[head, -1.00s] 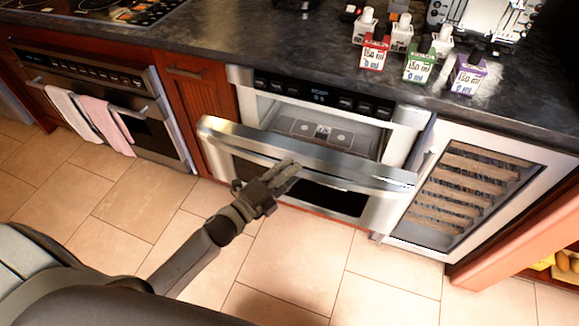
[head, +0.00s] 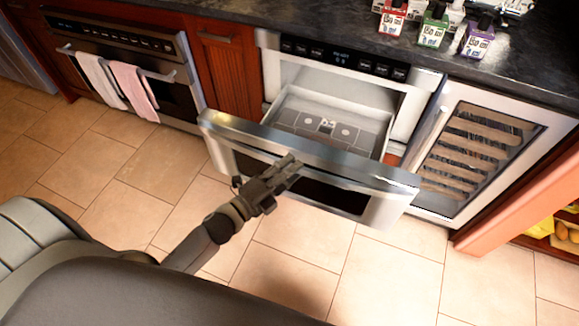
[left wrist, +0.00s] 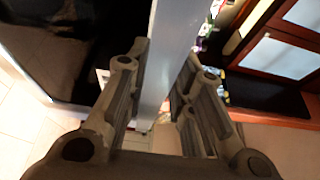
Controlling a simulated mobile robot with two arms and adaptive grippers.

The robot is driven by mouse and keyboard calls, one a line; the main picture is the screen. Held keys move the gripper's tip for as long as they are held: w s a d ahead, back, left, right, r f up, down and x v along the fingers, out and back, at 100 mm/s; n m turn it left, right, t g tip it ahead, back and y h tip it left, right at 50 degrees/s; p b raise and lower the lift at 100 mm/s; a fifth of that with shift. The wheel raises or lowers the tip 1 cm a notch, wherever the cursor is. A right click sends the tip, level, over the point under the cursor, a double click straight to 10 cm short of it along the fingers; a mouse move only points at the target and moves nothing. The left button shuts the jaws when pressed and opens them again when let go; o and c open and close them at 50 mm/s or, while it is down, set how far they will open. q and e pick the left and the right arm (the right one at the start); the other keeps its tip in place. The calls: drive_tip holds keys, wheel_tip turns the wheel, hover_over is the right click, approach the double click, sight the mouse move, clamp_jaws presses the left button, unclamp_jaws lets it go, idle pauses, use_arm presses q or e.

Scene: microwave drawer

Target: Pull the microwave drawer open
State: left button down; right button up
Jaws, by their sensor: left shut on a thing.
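The microwave drawer (head: 385,209) stands well out from its cabinet in the head view, with its grey inner tray (head: 350,133) showing from above. Its silver handle bar (head: 345,170) runs along the top of the front. My left gripper (head: 291,167) is at the middle of that bar. In the left wrist view the bar (left wrist: 162,60) passes between the two fingers of my left gripper (left wrist: 160,85), which is shut on it. The fingertips are partly hidden in the head view. My right gripper is not in view.
A wine cooler (head: 475,150) stands right of the drawer. An oven (head: 130,70) with two hanging towels (head: 137,85) is at the left. The tiled floor (head: 300,240) before the drawer is clear.

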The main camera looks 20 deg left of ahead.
use_arm(q)
drive_tip(key=c, duration=1.2)
unclamp_jaws()
drive_tip(key=shift+c, duration=0.2)
drive_tip(key=v, duration=1.2)
drive_tip(key=shift+f, duration=0.1)
